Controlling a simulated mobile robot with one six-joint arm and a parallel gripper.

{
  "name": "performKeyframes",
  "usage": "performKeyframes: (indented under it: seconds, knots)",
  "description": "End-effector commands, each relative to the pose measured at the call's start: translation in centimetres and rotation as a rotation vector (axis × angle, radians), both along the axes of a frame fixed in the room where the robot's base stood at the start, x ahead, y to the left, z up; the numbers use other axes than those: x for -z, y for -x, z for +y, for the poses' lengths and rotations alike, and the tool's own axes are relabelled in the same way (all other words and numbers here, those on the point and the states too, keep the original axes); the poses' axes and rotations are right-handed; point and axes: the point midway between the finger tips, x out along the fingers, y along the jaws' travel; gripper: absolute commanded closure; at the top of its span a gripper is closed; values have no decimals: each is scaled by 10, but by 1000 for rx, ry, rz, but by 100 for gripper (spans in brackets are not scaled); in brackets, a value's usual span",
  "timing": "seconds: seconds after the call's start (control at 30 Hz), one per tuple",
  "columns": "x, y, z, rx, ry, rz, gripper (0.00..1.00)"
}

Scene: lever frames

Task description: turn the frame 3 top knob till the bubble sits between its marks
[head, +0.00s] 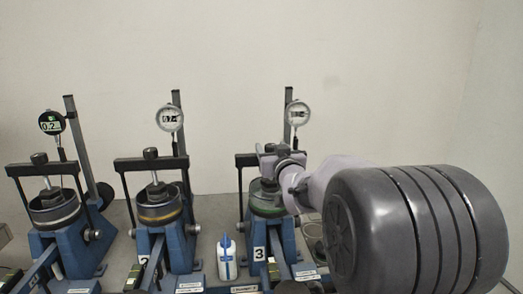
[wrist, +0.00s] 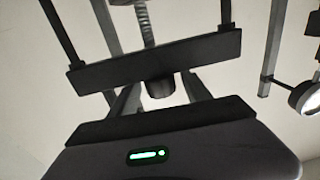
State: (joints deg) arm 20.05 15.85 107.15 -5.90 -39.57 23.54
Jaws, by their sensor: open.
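Frame 3 (head: 259,235) is the rightmost blue lever frame, with a "3" on its front. My gripper (head: 268,160) is at its top, by the dark crossbar, and hides most of the knob area in the head view. In the wrist view my gripper (wrist: 162,98) is open, its two dark fingers reaching toward the crossbar (wrist: 150,58). A dark round knob (wrist: 160,87) shows between the fingers; I cannot tell whether they touch it. A threaded rod (wrist: 146,22) runs beyond the crossbar. I cannot make out the bubble or its marks in either view.
Two similar frames stand to the left, with top knobs (head: 39,158) and (head: 150,153). Dial gauges (head: 297,113) on posts stand above the frames. A white and blue bottle (head: 227,258) stands between frames 2 and 3. My arm covers the right side.

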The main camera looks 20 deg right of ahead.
Motion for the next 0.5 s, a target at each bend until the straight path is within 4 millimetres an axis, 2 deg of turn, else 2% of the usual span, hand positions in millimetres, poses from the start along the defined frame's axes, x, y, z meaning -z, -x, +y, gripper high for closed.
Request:
performKeyframes:
  seconds: [0.33,0.37,0.5]
  knots:
    - [0,-7,-1,0,0,1,44]
    - [0,-7,-1,0,0,1,45]
    - [0,-6,-1,0,0,1,73]
